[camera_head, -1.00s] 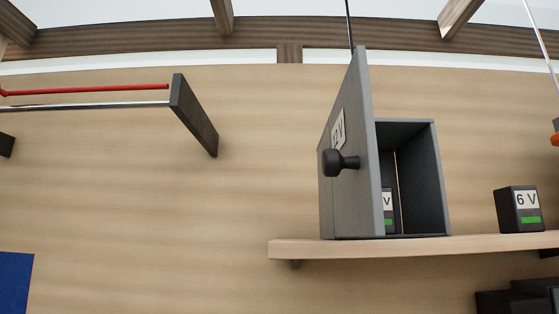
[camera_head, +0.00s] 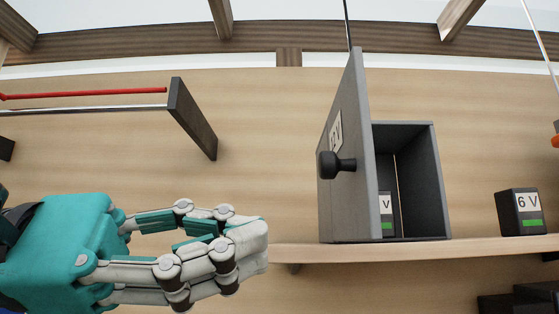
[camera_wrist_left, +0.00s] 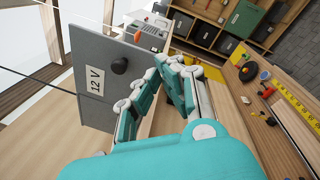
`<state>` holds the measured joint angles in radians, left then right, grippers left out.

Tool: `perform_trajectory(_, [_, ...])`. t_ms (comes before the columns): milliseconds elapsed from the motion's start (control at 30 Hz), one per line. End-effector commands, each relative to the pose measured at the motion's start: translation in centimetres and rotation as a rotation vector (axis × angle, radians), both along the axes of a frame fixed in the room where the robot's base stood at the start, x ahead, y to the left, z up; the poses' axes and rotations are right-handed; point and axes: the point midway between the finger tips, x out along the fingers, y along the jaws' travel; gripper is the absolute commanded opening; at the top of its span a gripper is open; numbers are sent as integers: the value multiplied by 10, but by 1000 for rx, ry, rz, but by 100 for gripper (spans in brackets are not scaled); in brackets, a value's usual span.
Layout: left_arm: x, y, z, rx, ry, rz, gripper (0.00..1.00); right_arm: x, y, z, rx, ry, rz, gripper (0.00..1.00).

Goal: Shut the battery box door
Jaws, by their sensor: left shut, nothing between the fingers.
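The grey battery box (camera_head: 420,180) stands on a wooden shelf, its front open. Its door (camera_head: 343,190) is swung out toward me and carries a 12 V label and a black knob (camera_head: 335,165). A battery (camera_head: 386,212) shows partly inside, the rest hidden by the door. My left gripper (camera_head: 255,240) is shut and empty, left of the door and apart from it, near the shelf's left end. In the left wrist view the door (camera_wrist_left: 90,50) and its knob (camera_wrist_left: 119,65) are ahead and left of the fingers (camera_wrist_left: 165,75). My right gripper is not in view.
The shelf (camera_head: 480,245) runs right and holds a 6 V battery (camera_head: 520,211). A rack with a red rod (camera_head: 90,93) and a dark end plate (camera_head: 193,118) is on the wall at upper left. Clear wall lies between that plate and the door.

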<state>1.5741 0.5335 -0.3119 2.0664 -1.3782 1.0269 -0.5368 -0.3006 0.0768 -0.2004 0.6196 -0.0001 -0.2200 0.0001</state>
Motion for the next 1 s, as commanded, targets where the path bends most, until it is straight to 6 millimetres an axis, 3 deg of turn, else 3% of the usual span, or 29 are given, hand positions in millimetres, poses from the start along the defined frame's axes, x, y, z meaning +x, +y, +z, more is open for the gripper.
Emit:
perform_trajectory(100, [-10,18,20,154,-245,253,0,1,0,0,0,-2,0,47])
perform_trajectory(200, [-15,40,36,238,-379,445,0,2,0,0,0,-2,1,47])
perform_trajectory(333, [-24,64,53,294,-476,616,0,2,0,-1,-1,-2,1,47])
perform_trajectory(467, [-26,75,61,316,-509,690,0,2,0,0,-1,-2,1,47])
perform_trajectory(667, [-11,61,64,322,-508,693,0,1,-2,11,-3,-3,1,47])
perform_trajectory(1000, [40,10,69,321,-507,689,0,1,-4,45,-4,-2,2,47])
